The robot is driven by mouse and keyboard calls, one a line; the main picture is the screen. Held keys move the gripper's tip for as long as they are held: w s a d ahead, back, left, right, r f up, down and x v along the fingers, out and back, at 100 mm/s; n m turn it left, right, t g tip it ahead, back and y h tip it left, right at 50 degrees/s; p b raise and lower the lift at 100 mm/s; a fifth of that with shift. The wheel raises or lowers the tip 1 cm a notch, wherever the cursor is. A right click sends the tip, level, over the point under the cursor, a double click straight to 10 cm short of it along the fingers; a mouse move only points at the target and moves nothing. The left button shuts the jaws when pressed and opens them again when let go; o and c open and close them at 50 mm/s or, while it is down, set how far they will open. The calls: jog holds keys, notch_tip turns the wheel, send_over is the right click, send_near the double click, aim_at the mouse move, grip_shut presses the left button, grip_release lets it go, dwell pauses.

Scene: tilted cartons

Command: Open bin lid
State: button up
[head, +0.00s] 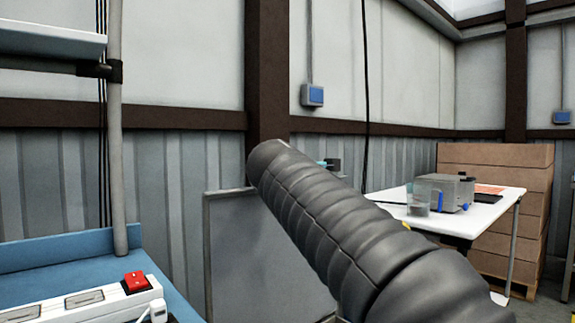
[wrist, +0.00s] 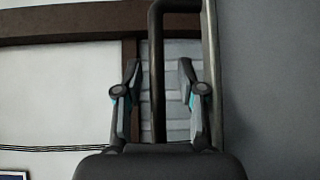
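My gripper (wrist: 159,67) is open in the wrist view, its two dark fingers with teal marks spread apart. A dark bent bar (wrist: 157,75), shaped like a handle, runs upright between the fingers and curves to the right at its top. The fingers look clear of it; its depth is hard to tell. A plain dark grey panel (wrist: 275,85) with a rim fills the right of that view. In the head view a grey framed panel (head: 245,255) stands partly behind my black ribbed arm, which hides my gripper there. I cannot tell which panel is the bin lid.
A blue bench (head: 60,258) with a white power strip (head: 80,303) and red switch is at lower left. A white table (head: 480,205) with a grey device (head: 445,190) stands at right, before stacked brown cartons (head: 525,185). A grey pipe (head: 116,180) rises at left.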

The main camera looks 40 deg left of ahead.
jog(key=v, duration=1.2)
dwell(0.3)
